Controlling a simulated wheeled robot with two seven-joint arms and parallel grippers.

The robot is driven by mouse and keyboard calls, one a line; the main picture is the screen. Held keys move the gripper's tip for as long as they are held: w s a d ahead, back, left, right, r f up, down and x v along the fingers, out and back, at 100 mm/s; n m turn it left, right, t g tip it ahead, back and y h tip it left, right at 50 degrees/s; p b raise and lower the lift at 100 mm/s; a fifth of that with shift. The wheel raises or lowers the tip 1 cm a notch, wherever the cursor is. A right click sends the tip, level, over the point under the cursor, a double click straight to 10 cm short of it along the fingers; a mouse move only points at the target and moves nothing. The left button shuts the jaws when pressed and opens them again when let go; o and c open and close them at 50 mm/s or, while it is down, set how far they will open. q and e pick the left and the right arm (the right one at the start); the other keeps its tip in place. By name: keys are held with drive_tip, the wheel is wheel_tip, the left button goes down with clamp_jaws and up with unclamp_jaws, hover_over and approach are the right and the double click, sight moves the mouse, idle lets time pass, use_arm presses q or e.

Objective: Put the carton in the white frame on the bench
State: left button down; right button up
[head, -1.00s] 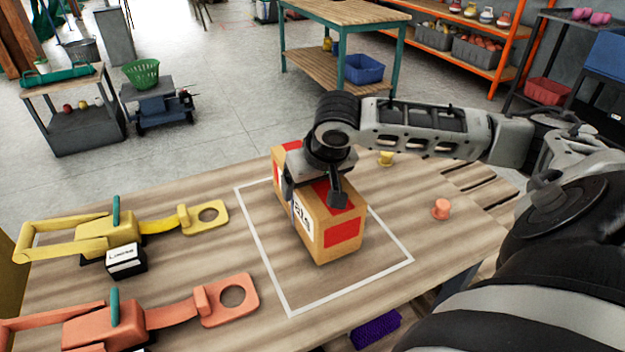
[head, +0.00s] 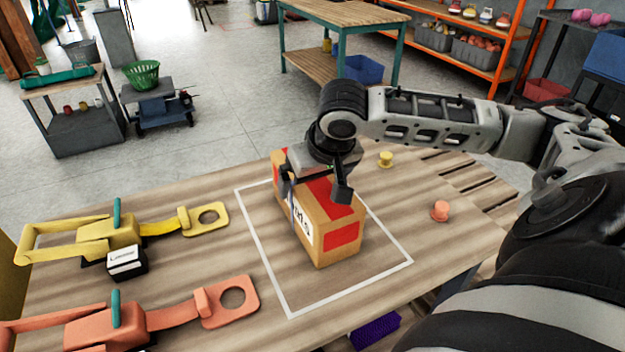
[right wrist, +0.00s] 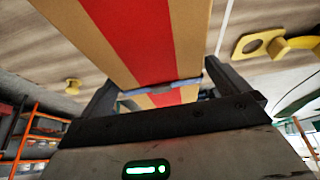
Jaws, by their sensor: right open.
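The carton (head: 335,235) is a tan box with red patches and a white label. It stands on the wooden bench (head: 200,275), inside the white frame (head: 351,288) outlined on the top. The frame's far side is partly hidden by the carton and my arm. My right gripper (head: 312,188) is open over the carton's top, with one finger on each side of it. In the right wrist view the carton (right wrist: 150,35) lies between the spread fingers, with gaps beside it. My left gripper is not in view.
A yellow tool (head: 105,238) and an orange tool (head: 130,322), each with a ring end, lie on the left of the bench. A small black-and-white box (head: 126,263) sits by the yellow one. A yellow knob (head: 386,159) and an orange knob (head: 440,210) stand right of the frame.

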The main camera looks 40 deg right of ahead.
drive_tip(key=p+v, duration=0.1)
drive_tip(key=v, duration=0.7)
drive_tip(key=shift+r, duration=0.1)
drive_tip(key=shift+s+r, duration=0.1)
drive_tip(key=shift+r, duration=0.1)
drive_tip(key=shift+s+r, duration=0.1)
drive_tip(key=shift+a, duration=0.1)
